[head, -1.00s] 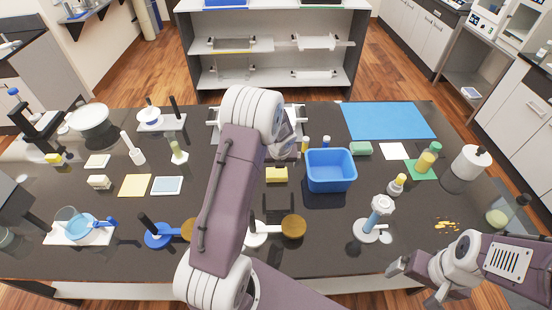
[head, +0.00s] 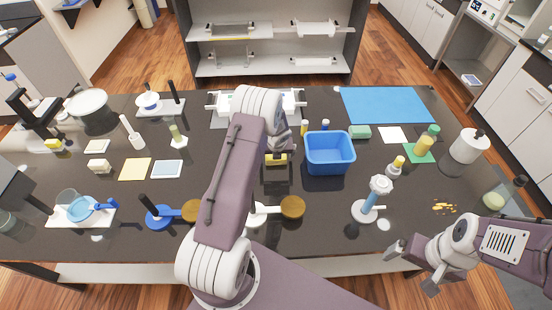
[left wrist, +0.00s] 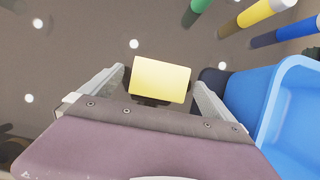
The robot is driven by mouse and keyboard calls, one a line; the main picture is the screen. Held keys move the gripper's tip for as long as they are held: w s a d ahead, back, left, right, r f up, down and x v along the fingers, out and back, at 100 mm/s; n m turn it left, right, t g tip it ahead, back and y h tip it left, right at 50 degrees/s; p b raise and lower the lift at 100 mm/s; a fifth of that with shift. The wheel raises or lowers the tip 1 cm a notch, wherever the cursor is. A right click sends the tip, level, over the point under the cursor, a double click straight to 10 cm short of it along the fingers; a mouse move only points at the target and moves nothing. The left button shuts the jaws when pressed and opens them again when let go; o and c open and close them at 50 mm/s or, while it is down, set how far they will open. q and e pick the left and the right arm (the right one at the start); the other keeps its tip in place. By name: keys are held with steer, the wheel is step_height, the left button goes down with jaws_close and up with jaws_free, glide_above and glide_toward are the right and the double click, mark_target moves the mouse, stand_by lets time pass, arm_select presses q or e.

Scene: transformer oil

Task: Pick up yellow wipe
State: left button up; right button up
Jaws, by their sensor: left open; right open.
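The yellow wipe (head: 275,160), a small yellow block-like pad, lies on the dark table just left of the blue bin. In the left wrist view the wipe (left wrist: 160,80) shows as a pale yellow rectangle between the two fingers. My left gripper (left wrist: 158,77) is open around it, with a small gap on each side. In the head view my left gripper (head: 278,152) is over the wipe and partly hides it. My right gripper (head: 412,268) is open and empty at the table's front right edge.
The blue bin (head: 329,172) stands close on the right of the wipe; its wall is near my right-hand finger in the left wrist view. Small yellow and blue bottles (left wrist: 262,12) stand beyond. A flat yellow sheet (head: 135,169) lies at the left. A brown-ended tool (head: 292,207) lies in front.

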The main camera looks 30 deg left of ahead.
arm_select(q)
steer(key=shift+c, duration=0.3)
steer(key=shift+w, duration=0.1)
steer(key=c, duration=1.3)
step_height(320, 180, up, 10)
steer(key=p, duration=0.3)
